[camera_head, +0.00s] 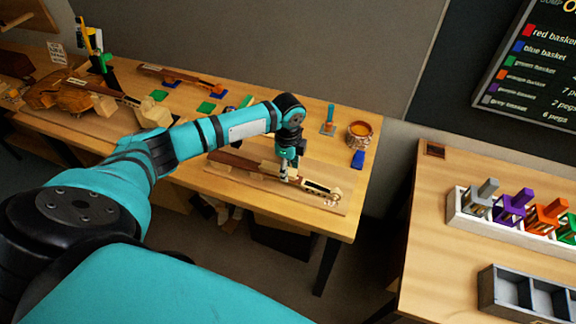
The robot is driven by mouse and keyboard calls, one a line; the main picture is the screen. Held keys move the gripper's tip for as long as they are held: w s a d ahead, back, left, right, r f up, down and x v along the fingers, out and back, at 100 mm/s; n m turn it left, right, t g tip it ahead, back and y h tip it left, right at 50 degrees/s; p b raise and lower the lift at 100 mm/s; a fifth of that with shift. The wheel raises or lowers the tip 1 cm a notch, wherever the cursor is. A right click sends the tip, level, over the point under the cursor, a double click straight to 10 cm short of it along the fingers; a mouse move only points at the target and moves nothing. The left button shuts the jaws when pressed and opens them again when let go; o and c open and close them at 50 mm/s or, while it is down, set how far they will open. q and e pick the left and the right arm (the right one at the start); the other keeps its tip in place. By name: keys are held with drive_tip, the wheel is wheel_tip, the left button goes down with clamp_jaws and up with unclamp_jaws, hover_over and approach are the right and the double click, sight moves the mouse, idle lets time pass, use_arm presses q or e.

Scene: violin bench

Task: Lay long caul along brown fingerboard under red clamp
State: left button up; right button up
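A brown fingerboard (232,160) lies on a violin neck on a pale work board (215,171), in the middle of the bench. The neck's light scroll end (325,190) points right. A pale wood block (266,169) sits against the neck just left of my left gripper; I cannot tell whether it is the long caul. My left gripper (285,176) points down over the neck, at or just above it. Its fingers are too small to show whether they are open or hold anything. I cannot make out a red clamp. My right gripper is out of view.
A round amber pot (360,134), a blue block (358,159) and green pads (207,107) lie behind. A violin body (62,90) is at left. A white rack (470,217) with grey, purple, orange and green clamps and a grey bin (500,291) stand on the right table.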

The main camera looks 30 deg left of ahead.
use_arm(q)
drive_tip(key=shift+o, duration=0.8)
wheel_tip(320, 180, up, 12)
idle(0.3)
